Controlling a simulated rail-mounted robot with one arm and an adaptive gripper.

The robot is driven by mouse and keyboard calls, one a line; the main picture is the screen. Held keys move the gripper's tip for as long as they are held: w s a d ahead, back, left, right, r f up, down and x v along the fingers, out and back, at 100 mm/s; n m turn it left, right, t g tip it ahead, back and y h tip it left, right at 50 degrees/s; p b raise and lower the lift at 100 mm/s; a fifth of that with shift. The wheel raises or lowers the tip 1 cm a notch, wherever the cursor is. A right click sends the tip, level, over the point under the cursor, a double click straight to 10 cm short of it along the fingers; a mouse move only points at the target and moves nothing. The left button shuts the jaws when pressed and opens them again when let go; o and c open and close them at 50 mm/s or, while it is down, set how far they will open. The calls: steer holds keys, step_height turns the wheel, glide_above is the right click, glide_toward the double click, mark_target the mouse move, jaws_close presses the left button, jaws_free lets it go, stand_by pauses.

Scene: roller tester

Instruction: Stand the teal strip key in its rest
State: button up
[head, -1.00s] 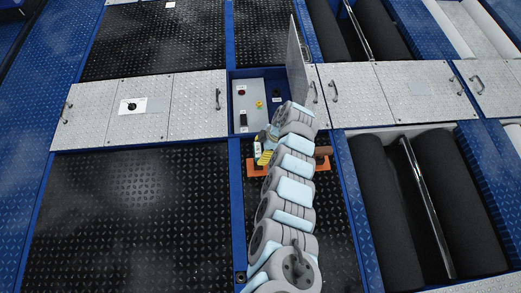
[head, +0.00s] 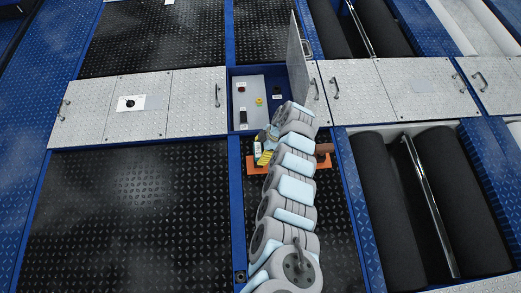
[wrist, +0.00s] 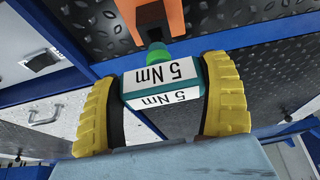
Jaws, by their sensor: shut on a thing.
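The teal strip key (wrist: 164,85) is a block with white faces printed "5 Nm" and a green end. In the wrist view it sits between the yellow finger pads of my gripper (wrist: 165,100), which is shut on it. Its green end points toward an orange part (wrist: 160,18) with a dark middle, probably its rest. I cannot tell whether they touch. In the head view my gripper (head: 264,157) is low over an orange base (head: 290,164) on the dark plate. My arm hides much of that area.
A brown cylinder (head: 323,149) is right of my arm. Dark rollers (head: 390,205) lie further right. The black tread plate (head: 130,215) at left is clear.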

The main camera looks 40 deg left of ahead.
steer(key=shift+f+b, duration=0.7)
steer(key=shift+f, duration=0.2)
steer(key=o, duration=1.1)
steer(key=shift+r, duration=0.1)
steer(key=v, duration=1.2)
steer(key=shift+w, duration=0.1)
